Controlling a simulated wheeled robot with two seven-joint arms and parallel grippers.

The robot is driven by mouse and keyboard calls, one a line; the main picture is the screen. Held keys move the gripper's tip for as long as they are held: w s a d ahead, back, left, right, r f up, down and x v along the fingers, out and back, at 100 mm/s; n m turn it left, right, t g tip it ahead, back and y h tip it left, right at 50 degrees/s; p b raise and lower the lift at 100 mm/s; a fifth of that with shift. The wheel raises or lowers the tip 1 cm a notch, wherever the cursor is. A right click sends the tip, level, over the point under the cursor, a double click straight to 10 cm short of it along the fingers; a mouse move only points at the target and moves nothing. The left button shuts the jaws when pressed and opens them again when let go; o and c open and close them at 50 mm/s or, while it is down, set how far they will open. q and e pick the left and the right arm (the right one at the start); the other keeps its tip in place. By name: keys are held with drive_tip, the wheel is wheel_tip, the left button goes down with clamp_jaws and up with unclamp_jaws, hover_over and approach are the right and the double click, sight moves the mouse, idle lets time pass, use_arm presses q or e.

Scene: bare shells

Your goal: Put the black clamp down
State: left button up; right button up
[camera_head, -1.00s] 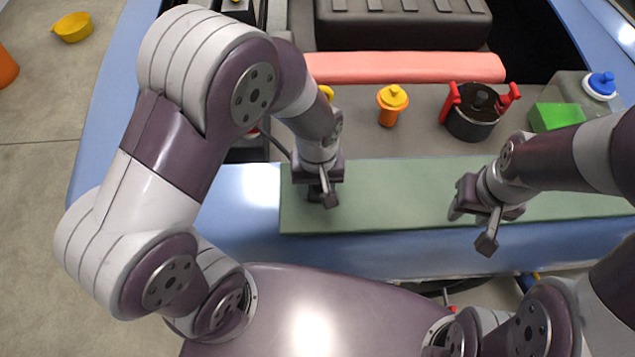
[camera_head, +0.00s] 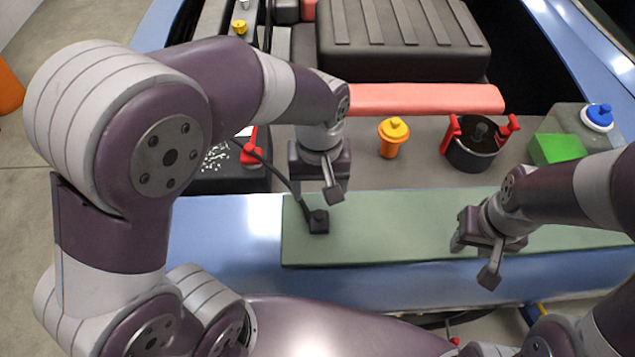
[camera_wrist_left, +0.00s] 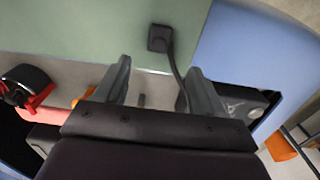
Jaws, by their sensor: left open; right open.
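The black clamp (camera_head: 318,221) lies on the green mat (camera_head: 390,225) near its left end, with a dark cable running from it. It also shows in the left wrist view (camera_wrist_left: 160,38), on the mat beyond the fingers. My left gripper (camera_head: 318,190) is above and behind the clamp, apart from it. In the left wrist view its two fingers (camera_wrist_left: 158,68) are spread with nothing between them. My right gripper (camera_head: 464,238) is open and empty over the middle-right of the mat; its fingers are partly hidden.
Behind the mat stand an orange jar with a yellow lid (camera_head: 393,138), a dark pot with red handles (camera_head: 472,143), a green block (camera_head: 558,149) and a blue-lidded container (camera_head: 598,117). A pink bar (camera_head: 425,99) lies further back. The mat between my grippers is clear.

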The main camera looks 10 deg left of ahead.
use_arm(q)
drive_tip(key=s+a+f+m+t, duration=0.1)
drive_tip(key=s+a+f+m, duration=0.1)
drive_tip(key=a, duration=0.6)
drive_tip(key=shift+s+a+f+m, duration=0.4)
drive_tip(key=shift+s+m, duration=0.3)
